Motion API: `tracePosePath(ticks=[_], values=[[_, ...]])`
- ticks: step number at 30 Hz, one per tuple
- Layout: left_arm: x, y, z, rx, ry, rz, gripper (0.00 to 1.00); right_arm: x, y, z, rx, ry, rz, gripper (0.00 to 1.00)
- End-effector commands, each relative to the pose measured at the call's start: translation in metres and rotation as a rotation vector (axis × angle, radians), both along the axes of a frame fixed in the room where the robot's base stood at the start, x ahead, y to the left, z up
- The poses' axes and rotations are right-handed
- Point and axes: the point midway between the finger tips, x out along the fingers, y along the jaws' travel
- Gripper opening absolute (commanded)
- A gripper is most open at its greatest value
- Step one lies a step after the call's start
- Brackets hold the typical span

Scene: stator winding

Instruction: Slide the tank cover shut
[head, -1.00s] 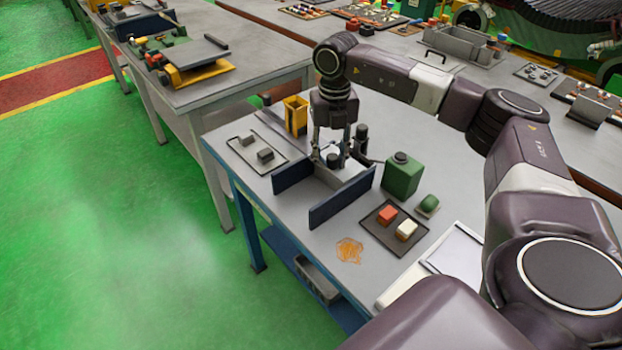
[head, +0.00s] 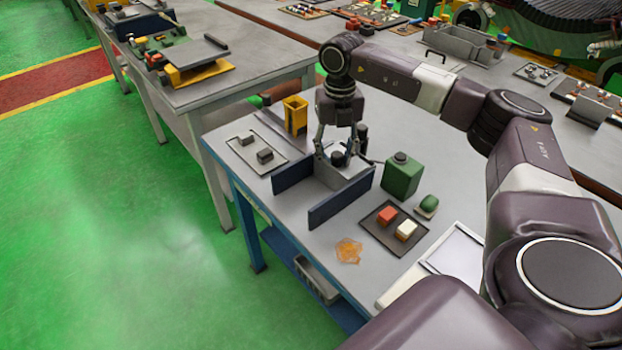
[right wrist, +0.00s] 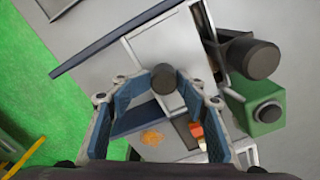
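The tank is a grey box (head: 337,181) on the workbench, between two dark blue rails (head: 340,201). A black knob (head: 338,158) stands on top, and the right wrist view shows it (right wrist: 163,80) on a pale grey panel (right wrist: 163,46), which looks like the cover. My right gripper (head: 338,151) points down over the knob. Its blue-padded fingers (right wrist: 161,84) are spread with the knob between or just below the tips; I cannot tell if they touch it. The fingers hide part of the cover. My left gripper is out of view.
A black cylinder (right wrist: 254,59) stands close beside the tank. A green canister (head: 402,177), a tray (head: 381,238) with red and white blocks and an orange patch (head: 348,251) lie right. A yellow holder (head: 295,115) and a grey tray (head: 257,153) lie left.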

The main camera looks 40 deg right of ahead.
Motion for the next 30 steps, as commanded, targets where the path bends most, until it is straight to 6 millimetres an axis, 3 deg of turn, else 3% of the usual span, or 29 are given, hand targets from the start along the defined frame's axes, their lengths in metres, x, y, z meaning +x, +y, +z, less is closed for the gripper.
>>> tracePosePath(ticks=[21,30], values=[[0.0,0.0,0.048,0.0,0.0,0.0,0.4,0.001,0.0,0.058,0.0,-0.002,0.0,0.39],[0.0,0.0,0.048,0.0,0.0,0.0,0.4,0.001,0.0,0.06,0.0,-0.002,0.0,0.39]])
